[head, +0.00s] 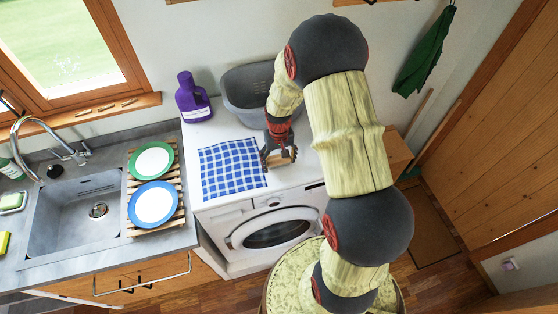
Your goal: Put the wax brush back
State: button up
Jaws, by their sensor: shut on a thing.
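My gripper (278,157) is over the white top of the washing machine, just right of the checkered cloth. Its fingers are shut on a small brown, wooden-looking piece (280,161), which I take to be the wax brush. It is too small and too covered by the fingers to make out bristles or a handle. I cannot tell whether it touches the white top or is held just above it.
A blue-and-white checkered cloth (232,169) lies left of my gripper. Behind stand a grey basin (238,92) and a purple bottle (193,97). The washing machine (235,215) has a clear front strip. Two plates (152,203) rest on a slatted rack by the sink (70,220).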

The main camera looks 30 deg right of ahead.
jog(key=shift+f, duration=0.15)
jog(key=o, duration=1.3)
notch_tip(320, 180, up, 12)
jog(key=b, duration=0.2)
notch_tip(320, 180, up, 14)
jog(key=n+t, duration=0.1)
jog(key=t, duration=0.1)
send_over(279, 160)
jog(key=s+a, duration=0.5)
jog(key=a, duration=0.2)
jog(key=s+a+r+t, duration=0.1)
jog(key=s+a+r, duration=0.1)
jog(key=s+r, duration=0.1)
jog(key=s+a+r+n+t, duration=0.1)
jog(key=s+a+r, duration=0.1)
jog(key=s, duration=0.4)
jog(key=s+a+r+n+t, duration=0.1)
jog(key=s+a+r, duration=0.2)
jog(key=s, duration=0.2)
jog(key=shift+r+t, duration=0.3)
jog(key=shift+r, duration=0.1)
